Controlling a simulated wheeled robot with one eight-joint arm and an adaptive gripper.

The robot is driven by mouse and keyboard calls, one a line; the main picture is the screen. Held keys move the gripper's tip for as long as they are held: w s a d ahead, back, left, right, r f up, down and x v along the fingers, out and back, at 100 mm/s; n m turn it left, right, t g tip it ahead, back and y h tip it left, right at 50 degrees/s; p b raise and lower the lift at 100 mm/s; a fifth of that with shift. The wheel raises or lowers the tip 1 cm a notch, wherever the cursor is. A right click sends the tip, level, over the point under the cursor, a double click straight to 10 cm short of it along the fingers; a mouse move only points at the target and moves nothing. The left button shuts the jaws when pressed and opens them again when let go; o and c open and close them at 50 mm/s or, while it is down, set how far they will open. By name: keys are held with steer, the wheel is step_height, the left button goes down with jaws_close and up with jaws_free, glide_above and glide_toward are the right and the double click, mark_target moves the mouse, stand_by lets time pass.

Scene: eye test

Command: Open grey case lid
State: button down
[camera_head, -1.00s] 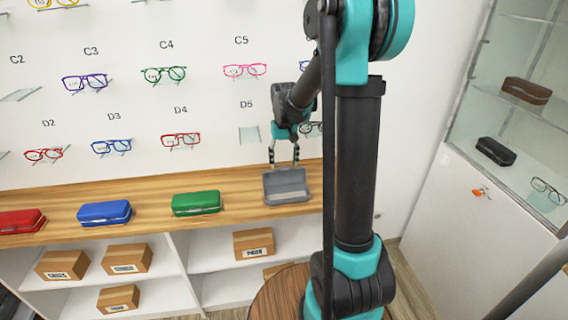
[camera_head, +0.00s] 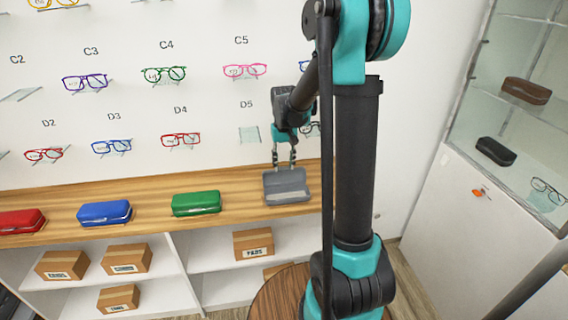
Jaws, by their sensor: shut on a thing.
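The grey case (camera_head: 287,197) sits on the wooden counter, to the right of the green case. Its lid (camera_head: 285,178) stands raised at the back, so the case is open and its inside faces me. My gripper (camera_head: 284,163) comes down from above behind the case, with its fingertips at the lid's top edge. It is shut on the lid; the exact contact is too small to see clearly.
A green case (camera_head: 196,203), a blue case (camera_head: 104,213) and a red case (camera_head: 20,221) stand in a row to the left on the counter (camera_head: 150,190). Glasses hang on the wall behind. Cardboard boxes fill shelves below. A glass cabinet is at right.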

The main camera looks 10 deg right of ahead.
steer(key=shift+s, duration=0.1)
steer(key=shift+s+r+t, duration=0.1)
steer(key=shift+s+t, duration=0.5)
steer(key=shift+s, duration=0.2)
steer(key=shift+s, duration=0.1)
